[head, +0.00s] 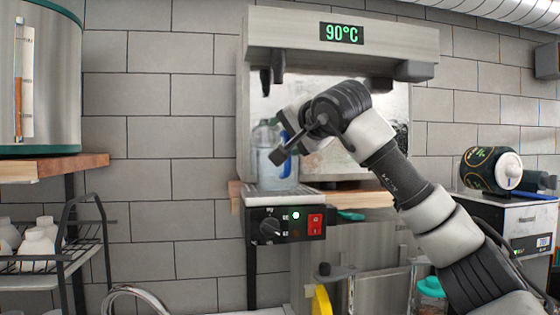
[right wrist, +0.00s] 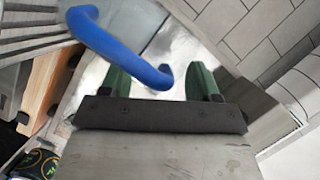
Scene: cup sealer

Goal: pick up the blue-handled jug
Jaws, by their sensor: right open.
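The clear jug (head: 266,160) stands upright on the metal drip tray of the dispenser. Its blue handle (head: 287,153) faces right, partly hidden by my right gripper (head: 284,147). In the right wrist view the blue handle (right wrist: 122,47) arches from the upper left, and its near end shows between the two green fingertips. My right gripper (right wrist: 158,77) is open there, with a finger on either side of that end. I cannot tell whether a finger touches the handle. My left gripper is not in view.
The dispenser (head: 284,33) reads 90°C and overhangs the jug, with dark nozzles below. Its control box (head: 287,224) has a knob and red switch. A rack with white bottles (head: 38,246) stands left. A black and green roll (head: 490,170) sits on a machine at right.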

